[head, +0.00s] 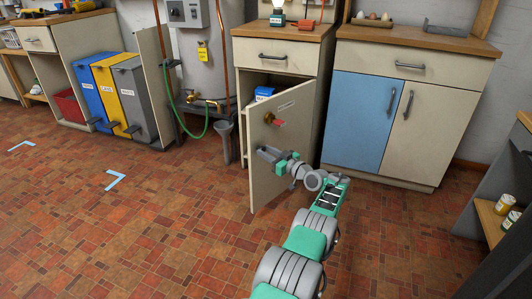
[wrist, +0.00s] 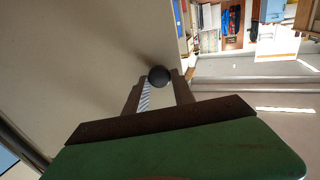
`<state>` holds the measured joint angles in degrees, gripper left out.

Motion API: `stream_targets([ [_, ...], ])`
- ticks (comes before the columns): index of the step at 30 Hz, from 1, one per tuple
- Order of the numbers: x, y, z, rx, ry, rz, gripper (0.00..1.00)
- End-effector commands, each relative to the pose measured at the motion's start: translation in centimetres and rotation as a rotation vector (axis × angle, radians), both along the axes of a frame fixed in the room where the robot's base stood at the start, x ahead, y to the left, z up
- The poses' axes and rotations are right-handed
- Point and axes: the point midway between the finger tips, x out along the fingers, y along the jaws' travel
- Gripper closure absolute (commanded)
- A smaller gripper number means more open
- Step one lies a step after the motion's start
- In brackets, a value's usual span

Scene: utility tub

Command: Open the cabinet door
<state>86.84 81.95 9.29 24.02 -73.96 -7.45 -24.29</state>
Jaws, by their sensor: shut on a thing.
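The cream cabinet door (head: 285,135) stands part-way open, swung out toward me from the middle cabinet, with its hinge side at the right. A small label and a red piece (head: 277,122) show on its front. My gripper (head: 266,154) is at the door's front face near its free edge. In the wrist view, my gripper (wrist: 159,92) is shut on a dark round knob (wrist: 159,75), with the pale door panel (wrist: 75,60) behind. The knob is mostly hidden by the fingers in the head view.
A blue item (head: 264,92) shows inside the cabinet. A closed drawer (head: 273,56) is above. A blue-and-cream cupboard (head: 362,115) stands close at the right. The tiled floor in front is clear.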

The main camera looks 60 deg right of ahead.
Motion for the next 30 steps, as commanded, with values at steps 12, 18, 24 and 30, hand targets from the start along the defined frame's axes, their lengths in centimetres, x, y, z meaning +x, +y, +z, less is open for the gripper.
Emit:
stream_targets([
  [12, -0.1, 0.0, 0.1, -0.001, -0.001, 0.002, 0.52],
  [18, 0.1, 0.2, 0.0, 0.0, 0.0, 0.005, 0.48],
  [24, -0.8, 0.3, 0.2, 0.004, 0.001, 0.003, 0.48],
  [30, -4.8, 1.3, 0.4, 0.004, 0.001, 0.002, 0.48],
])
